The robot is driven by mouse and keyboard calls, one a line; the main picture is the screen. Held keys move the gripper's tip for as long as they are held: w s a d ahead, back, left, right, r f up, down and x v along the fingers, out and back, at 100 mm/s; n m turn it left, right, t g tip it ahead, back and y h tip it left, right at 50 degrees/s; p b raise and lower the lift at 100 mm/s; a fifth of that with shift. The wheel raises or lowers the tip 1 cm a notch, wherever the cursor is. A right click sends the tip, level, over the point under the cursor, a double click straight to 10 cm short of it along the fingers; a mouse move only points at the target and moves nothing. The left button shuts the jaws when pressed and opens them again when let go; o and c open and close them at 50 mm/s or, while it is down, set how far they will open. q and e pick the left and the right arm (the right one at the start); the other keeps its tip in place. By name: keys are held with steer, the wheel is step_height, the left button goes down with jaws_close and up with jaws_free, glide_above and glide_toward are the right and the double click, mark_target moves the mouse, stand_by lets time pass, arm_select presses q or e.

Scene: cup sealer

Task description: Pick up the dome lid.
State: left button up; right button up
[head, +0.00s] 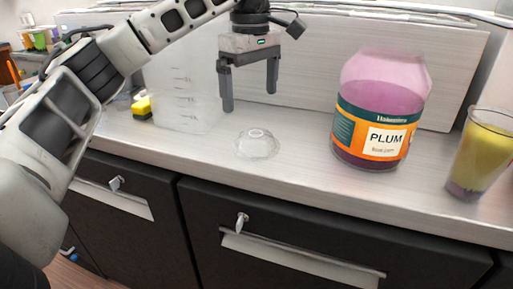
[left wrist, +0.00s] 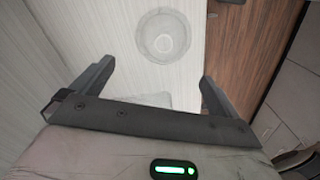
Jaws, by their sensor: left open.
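A clear dome lid (head: 257,144) lies on the light counter, left of the plum jar. It also shows in the left wrist view (left wrist: 163,36), near the top middle, ahead of the fingers. My left gripper (head: 249,100) is open and empty, pointing down above and slightly behind the lid, apart from it. In the left wrist view its two fingers (left wrist: 158,84) are spread wide with nothing between them. My right gripper is in neither view.
A jar labelled PLUM (head: 376,115) stands to the right, and a cup with yellow and dark contents (head: 480,155) stands further right. Dark cabinets (head: 320,225) lie below the counter edge.

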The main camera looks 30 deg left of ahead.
arm_select(q)
glide_above(252, 133)
step_height(252, 133, down, 4)
steer(key=shift+f, duration=0.1)
steer(key=shift+s+d+f, duration=0.1)
steer(key=shift+f, duration=1.3)
steer(key=shift+s+d+f, duration=0.1)
steer(key=shift+f, duration=1.3)
steer(key=c, duration=0.8)
